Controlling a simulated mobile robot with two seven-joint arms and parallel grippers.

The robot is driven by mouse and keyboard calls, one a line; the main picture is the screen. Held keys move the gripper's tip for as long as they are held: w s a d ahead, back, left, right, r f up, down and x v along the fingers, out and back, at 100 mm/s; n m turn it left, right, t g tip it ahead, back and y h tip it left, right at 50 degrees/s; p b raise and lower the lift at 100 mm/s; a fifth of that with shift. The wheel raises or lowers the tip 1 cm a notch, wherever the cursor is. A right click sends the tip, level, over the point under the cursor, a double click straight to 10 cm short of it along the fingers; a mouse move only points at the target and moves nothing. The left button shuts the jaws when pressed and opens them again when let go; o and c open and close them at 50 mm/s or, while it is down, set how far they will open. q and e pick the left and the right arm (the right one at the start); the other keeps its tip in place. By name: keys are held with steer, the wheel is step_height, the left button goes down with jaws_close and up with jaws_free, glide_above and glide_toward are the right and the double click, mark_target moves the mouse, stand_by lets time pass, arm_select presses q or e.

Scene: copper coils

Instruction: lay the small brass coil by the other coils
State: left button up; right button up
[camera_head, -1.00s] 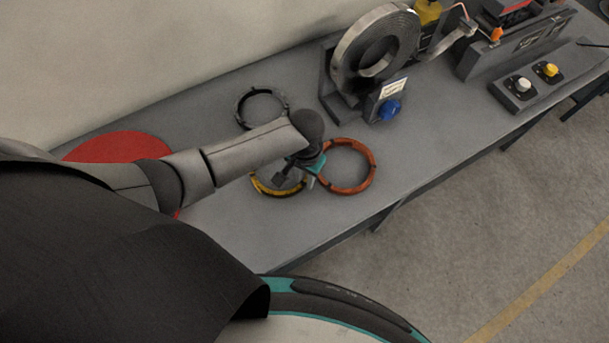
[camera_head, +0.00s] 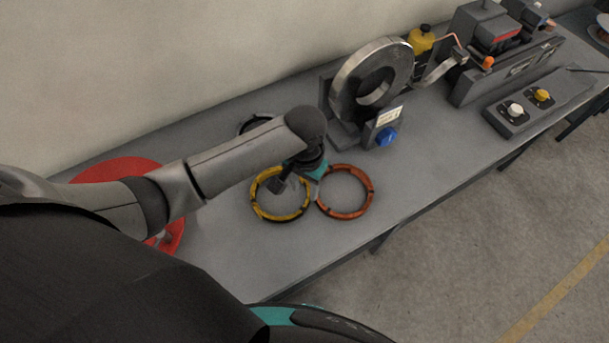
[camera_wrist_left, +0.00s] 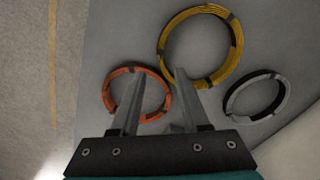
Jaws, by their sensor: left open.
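The small brass coil, a yellow ring with dark bands (camera_head: 278,219), lies flat on the grey bench. It also shows in the left wrist view (camera_wrist_left: 237,48). The orange-copper coil (camera_head: 369,196) lies close to its right, and shows left of it in the wrist view (camera_wrist_left: 107,97). A grey-black coil (camera_head: 258,117) lies behind, mostly hidden by my arm; the wrist view shows it whole (camera_wrist_left: 281,97). My left gripper (camera_head: 282,183) is over the brass coil's back part. In the wrist view its fingers (camera_wrist_left: 157,76) are apart, with nothing held between them.
A large steel coil (camera_head: 345,80) stands on its holder at the back, with a blue knob (camera_head: 386,137). A red disc (camera_head: 115,168) lies left under my arm. A button box (camera_head: 520,115) is at the right. Bare bench lies in front of the coils.

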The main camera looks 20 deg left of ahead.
arm_select(q)
steer(key=shift+r, duration=1.7)
